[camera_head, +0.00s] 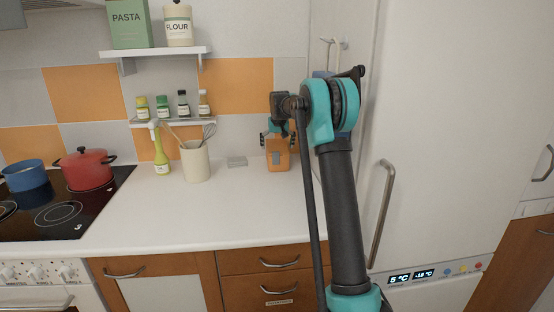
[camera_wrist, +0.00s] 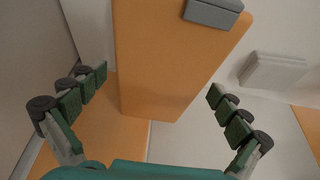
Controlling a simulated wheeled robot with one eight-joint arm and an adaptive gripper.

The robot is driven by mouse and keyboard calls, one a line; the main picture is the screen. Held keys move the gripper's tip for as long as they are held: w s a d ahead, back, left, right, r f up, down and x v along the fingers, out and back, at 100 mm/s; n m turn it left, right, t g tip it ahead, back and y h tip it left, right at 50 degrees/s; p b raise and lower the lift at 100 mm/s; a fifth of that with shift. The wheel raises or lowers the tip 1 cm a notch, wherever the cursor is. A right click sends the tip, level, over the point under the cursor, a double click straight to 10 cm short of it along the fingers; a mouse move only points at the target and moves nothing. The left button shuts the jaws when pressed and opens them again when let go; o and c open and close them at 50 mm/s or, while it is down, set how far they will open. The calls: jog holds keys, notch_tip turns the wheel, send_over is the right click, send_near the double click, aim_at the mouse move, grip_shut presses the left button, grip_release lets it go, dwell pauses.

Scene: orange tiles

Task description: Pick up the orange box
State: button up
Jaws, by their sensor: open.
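The orange box (camera_head: 278,158) stands upright on the white counter near the wall, just left of the tall white cabinet. In the wrist view the orange box (camera_wrist: 165,60) fills the middle, with a grey block (camera_wrist: 213,12) on its upper part. My gripper (camera_head: 278,140) is at the box, partly covering its upper part in the head view. In the wrist view my gripper (camera_wrist: 159,82) is open, with one green-padded finger on each side of the box. A gap shows at both fingers there.
A cream utensil crock (camera_head: 195,162) and a yellow-green bottle (camera_head: 161,152) stand to the left. A spice shelf (camera_head: 172,122) hangs above. The white fridge (camera_head: 455,130) is at right. The front counter (camera_head: 180,215) is clear.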

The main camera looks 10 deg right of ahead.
jog(key=shift+x, duration=1.1)
jog(key=shift+c, duration=0.6)
jog(key=c, duration=1.2)
jog(key=shift+o, duration=0.2)
